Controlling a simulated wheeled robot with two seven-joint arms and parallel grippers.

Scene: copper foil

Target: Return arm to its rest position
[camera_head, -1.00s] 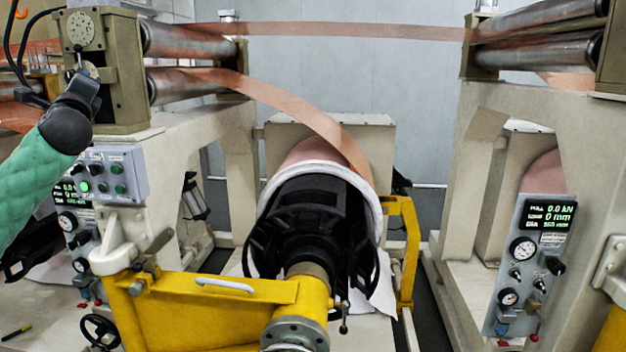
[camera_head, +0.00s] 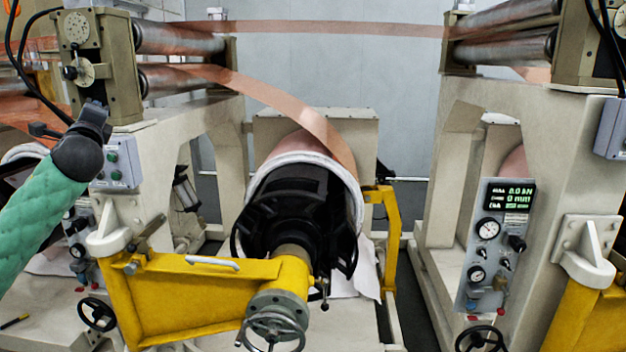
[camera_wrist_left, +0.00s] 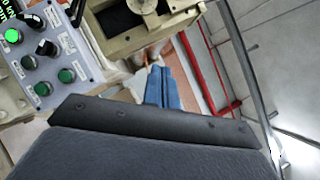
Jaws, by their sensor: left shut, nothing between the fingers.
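My left arm, in a green quilted sleeve, comes in from the left in the head view. Its dark wrist and gripper (camera_head: 92,120) are in front of the left machine stand, partly covering the button panel (camera_head: 118,160). In the left wrist view the blue fingers of my left gripper (camera_wrist_left: 160,72) are together with nothing between them. They point past the machine's metal housing (camera_wrist_left: 135,28). The button panel also shows in the left wrist view (camera_wrist_left: 45,60), left of the fingers, with one green button lit. My right arm is not in view.
A black-cored roll (camera_head: 290,215) sits behind a yellow swing arm (camera_head: 190,300) with a handwheel. Copper foil (camera_head: 270,95) runs from the left rollers down to it. The right stand carries a gauge panel (camera_head: 492,245). Red pipes (camera_wrist_left: 205,65) show in the left wrist view.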

